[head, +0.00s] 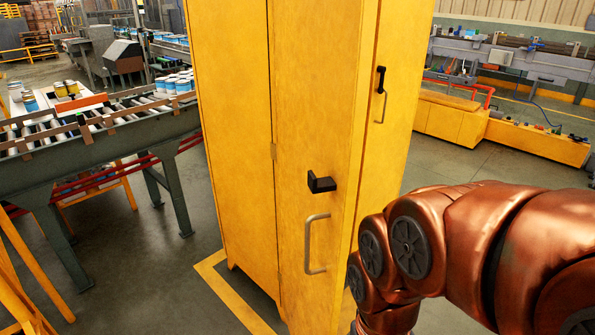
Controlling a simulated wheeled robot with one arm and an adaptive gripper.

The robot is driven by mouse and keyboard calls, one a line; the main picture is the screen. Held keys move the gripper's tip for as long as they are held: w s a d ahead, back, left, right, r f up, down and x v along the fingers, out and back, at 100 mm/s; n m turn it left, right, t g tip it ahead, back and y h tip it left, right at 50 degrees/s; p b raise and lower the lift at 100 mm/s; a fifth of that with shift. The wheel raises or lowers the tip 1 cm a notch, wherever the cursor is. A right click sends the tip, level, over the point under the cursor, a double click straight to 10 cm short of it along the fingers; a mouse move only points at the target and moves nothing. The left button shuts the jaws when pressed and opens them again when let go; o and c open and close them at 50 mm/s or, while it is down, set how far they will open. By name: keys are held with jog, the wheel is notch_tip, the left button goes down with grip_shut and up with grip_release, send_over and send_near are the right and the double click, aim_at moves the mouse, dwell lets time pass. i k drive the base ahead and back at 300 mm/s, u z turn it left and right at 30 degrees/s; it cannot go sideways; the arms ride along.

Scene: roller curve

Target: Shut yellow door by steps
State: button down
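A tall yellow cabinet (232,130) stands in the middle of the head view. Its near yellow door (305,130) has a hinge on its left edge, a black latch (321,183) and a grey bar handle (315,244). This door's free edge seems to stand out from the cabinet, so it looks ajar; how far is hard to tell. A second yellow door (398,120) with a black latch (380,79) and a thin handle (382,106) lies behind it on the right. My copper arm reaches in from the lower right beside the near door. My gripper is outside the picture.
A roller conveyor (95,150) with cans stands left of the cabinet. Yellow framework (18,265) is at the lower left. Low yellow blocks (452,118) and a grey workbench (520,60) are at the back right. Floor between them and the cabinet is clear.

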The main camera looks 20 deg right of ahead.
aim_at(322, 50)
jog(key=k, duration=0.5)
jog(key=u, duration=1.4)
jog(key=i, duration=0.35)
jog(key=u, duration=0.6)
